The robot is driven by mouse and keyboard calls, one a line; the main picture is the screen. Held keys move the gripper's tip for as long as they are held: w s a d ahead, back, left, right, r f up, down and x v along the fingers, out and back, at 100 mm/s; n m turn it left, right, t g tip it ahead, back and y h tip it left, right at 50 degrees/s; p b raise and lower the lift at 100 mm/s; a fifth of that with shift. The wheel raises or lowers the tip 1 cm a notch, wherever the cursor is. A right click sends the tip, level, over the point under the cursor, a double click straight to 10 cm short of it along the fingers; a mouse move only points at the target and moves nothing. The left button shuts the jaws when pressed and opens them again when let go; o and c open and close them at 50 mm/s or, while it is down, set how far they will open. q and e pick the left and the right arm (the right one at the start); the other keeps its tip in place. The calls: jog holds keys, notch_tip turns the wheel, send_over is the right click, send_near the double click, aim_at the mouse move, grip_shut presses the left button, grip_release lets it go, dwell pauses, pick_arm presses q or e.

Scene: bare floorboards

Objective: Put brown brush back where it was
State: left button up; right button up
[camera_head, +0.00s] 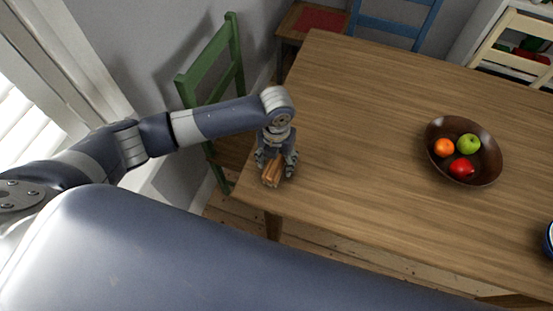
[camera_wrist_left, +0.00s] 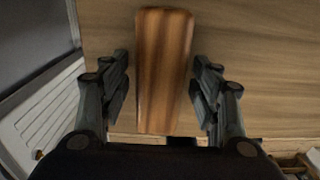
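The brown brush (camera_head: 272,174) is at the near left corner of the wooden table (camera_head: 350,130). In the left wrist view the brush (camera_wrist_left: 163,70) shows as a striped brown wooden block, lengthwise between the fingers. My left gripper (camera_head: 277,164) points down over it, with one finger on each side. In the left wrist view the gripper (camera_wrist_left: 162,90) looks open, with a narrow gap between each finger and the brush. The brush seems to rest on the tabletop; its underside is hidden. My right gripper is not in view.
A dark bowl (camera_head: 436,163) with an orange and two apples stands on the right of the table. A green chair (camera_head: 232,70) stands at the left end, a blue chair (camera_head: 395,25) and a cream chair (camera_head: 510,50) behind. The middle of the tabletop is clear.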

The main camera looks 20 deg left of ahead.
pick_arm(q)
notch_tip(320, 180, up, 12)
jog(key=b, duration=0.1)
jog(key=shift+r, duration=0.2)
dwell(0.3)
dwell(0.5)
